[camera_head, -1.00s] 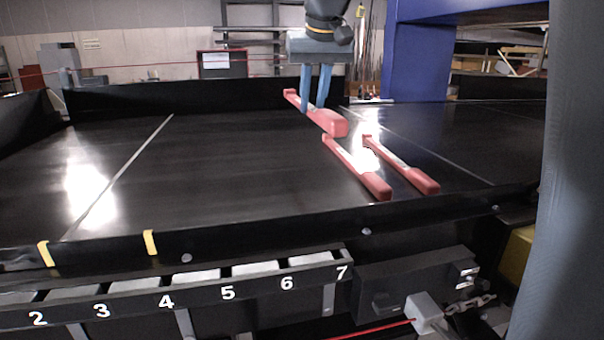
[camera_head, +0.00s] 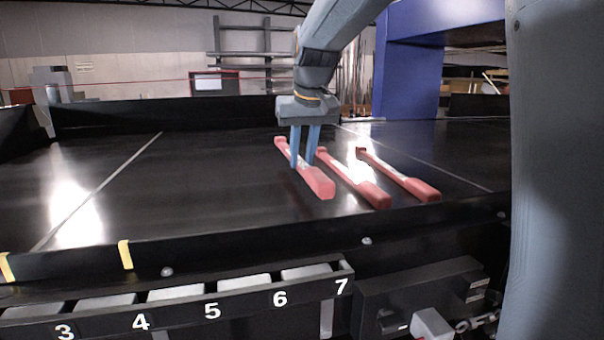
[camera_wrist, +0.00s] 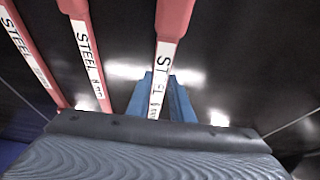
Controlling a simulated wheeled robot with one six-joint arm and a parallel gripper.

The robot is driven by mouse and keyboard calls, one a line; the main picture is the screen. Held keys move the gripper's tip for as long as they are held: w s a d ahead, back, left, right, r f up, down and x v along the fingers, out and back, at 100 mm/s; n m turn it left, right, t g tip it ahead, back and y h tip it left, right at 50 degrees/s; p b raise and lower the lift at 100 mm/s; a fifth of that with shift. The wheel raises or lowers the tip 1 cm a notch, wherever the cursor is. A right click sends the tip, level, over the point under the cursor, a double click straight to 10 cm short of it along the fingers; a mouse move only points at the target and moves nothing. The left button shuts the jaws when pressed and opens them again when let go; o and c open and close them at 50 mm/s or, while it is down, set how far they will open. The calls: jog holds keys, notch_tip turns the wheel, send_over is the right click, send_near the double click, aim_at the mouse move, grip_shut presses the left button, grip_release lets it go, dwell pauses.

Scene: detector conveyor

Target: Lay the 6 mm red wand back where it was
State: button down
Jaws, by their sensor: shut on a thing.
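My gripper (camera_head: 302,162) is shut on a red wand (camera_head: 319,184) with a white label, the leftmost of three in the head view. In the wrist view this wand (camera_wrist: 174,20) runs between my blue fingers (camera_wrist: 162,88), which hide part of its label, so its size cannot be read. The held wand is low over the black belt (camera_head: 200,180), roughly parallel to the others; I cannot tell whether it touches the belt. Two more red wands, the middle one (camera_head: 370,193) and the right one (camera_head: 415,187), lie on the belt. Their labels begin with "STEEL" in the wrist view.
A numbered rack (camera_head: 180,310) with pale blocks runs along the front, below the conveyor's raised front edge (camera_head: 230,236). A blue arch (camera_head: 408,70) spans the belt at the back right. The belt left of the wands is clear.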

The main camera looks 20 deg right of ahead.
jog(key=shift+f+p, duration=0.5)
jog(key=shift+f, duration=1.8)
jog(key=c, duration=1.6)
grip_release()
jog(key=shift+f, duration=0.1)
jog(key=shift+o, duration=0.2)
jog(key=shift+r, duration=0.3)
jog(key=b+v, duration=0.2)
jog(key=v, duration=0.9)
jog(key=shift+s+r, duration=0.2)
jog(key=shift+r, duration=0.1)
jog(key=shift+d, duration=0.1)
